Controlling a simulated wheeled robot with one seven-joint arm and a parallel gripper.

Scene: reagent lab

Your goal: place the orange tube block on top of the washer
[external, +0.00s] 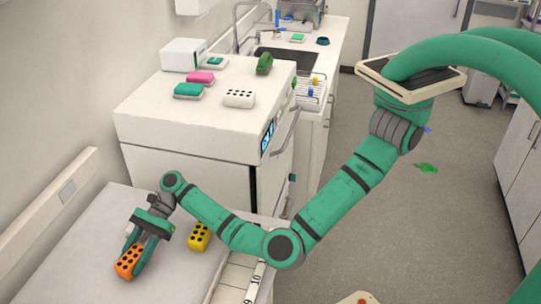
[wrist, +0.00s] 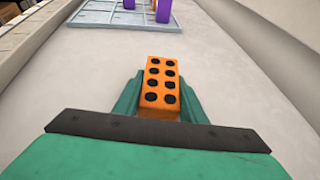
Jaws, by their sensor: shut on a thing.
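The orange tube block (external: 130,262) has rows of dark holes on its top. It is between the fingers of my gripper (external: 142,250), low over the near counter at the lower left; I cannot tell whether it touches the counter. In the wrist view the orange block (wrist: 160,84) sits upright between the two green fingers (wrist: 158,100), which are shut on it. The washer (external: 200,140) is the large white box-shaped machine behind the near counter. Its top holds several items, with bare room toward the front.
A yellow block (external: 199,236) stands on the near counter (external: 185,275), right of my gripper. On the washer are a white holed block (external: 239,98), a green block (external: 188,90), a pink block (external: 200,77) and a green object (external: 264,63). A grey tray (wrist: 125,18) lies ahead in the wrist view.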

